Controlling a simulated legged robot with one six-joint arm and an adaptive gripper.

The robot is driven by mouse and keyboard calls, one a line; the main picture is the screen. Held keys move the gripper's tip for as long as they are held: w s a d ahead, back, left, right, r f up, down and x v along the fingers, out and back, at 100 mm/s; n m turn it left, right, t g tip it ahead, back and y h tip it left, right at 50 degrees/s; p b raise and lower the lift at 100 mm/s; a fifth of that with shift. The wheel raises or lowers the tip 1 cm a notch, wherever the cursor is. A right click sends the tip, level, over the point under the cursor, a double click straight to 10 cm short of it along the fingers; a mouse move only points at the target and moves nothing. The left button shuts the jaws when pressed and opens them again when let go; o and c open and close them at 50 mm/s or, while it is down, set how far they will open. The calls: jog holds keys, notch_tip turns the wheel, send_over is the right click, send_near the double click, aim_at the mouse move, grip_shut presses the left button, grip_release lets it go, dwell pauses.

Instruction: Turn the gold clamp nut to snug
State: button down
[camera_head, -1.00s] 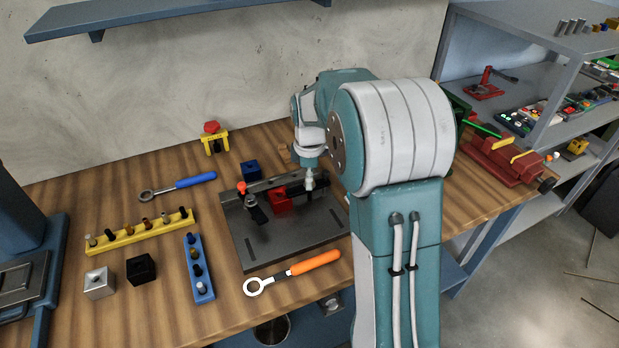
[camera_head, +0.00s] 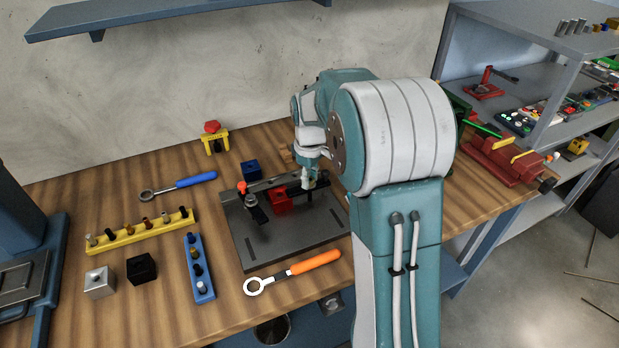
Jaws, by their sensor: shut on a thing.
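A dark fixture plate (camera_head: 290,238) lies on the bench in the middle of the view. A red block (camera_head: 280,203) sits on it against a dark rail. A clamp with an orange-red knob (camera_head: 242,187) stands at the plate's left side. My gripper (camera_head: 310,186) points down over the plate's back right, just right of the red block. It is shut at the right-hand clamp. The gold clamp nut cannot be made out; it is hidden at the fingertips.
An orange-handled ring wrench (camera_head: 315,262) lies in front of the plate, a blue-handled one (camera_head: 195,180) behind left. A yellow rack (camera_head: 135,233), a blue rack (camera_head: 199,270) and a blue block (camera_head: 251,169) stand nearby. My arm covers the bench's right part.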

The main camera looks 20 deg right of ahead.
jog(key=m, duration=0.6)
jog(key=shift+f, duration=0.1)
jog(key=m, duration=0.6)
jog(key=shift+m, duration=0.4)
jog(key=shift+c, duration=2.3)
grip_release()
jog(key=shift+a, duration=0.1)
notch_tip(320, 180, up, 12)
